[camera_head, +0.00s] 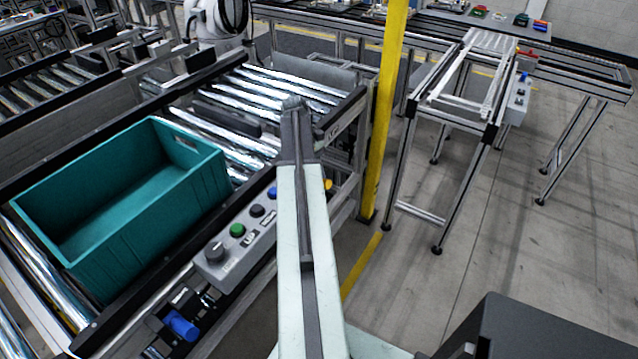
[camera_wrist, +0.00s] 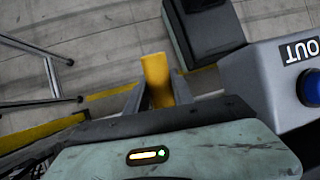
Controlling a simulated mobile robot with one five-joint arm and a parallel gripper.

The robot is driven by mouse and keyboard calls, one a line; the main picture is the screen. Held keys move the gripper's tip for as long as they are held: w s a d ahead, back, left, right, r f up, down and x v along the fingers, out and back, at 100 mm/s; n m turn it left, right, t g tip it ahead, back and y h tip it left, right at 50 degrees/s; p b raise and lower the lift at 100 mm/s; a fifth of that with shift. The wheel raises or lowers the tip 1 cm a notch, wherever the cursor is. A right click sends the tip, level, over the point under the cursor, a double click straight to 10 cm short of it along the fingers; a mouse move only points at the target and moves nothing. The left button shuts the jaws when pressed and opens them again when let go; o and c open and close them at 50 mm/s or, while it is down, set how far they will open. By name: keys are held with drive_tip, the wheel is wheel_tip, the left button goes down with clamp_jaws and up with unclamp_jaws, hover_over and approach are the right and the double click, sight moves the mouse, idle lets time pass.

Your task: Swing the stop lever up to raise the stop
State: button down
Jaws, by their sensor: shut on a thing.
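The stop lever shows in the wrist view as a yellow handle (camera_wrist: 157,78) standing between the two dark fingers of my gripper (camera_wrist: 158,92). My gripper is shut on this handle. In the head view a small yellow tip, seemingly the same lever (camera_head: 328,184), shows just right of my arm, by the conveyor's front end. My arm hides my gripper and most of the lever there. The stop itself cannot be made out in either view.
A grey control box (camera_head: 213,271) with several buttons runs along the conveyor side; its blue button (camera_wrist: 312,87) is close right of my gripper. A teal crate (camera_head: 205,190) sits on the rollers.

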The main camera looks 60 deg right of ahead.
drive_tip(key=c, duration=1.1)
unclamp_jaws()
drive_tip(key=p+v, duration=0.7)
drive_tip(key=v, duration=0.1)
drive_tip(key=shift+f, duration=0.1)
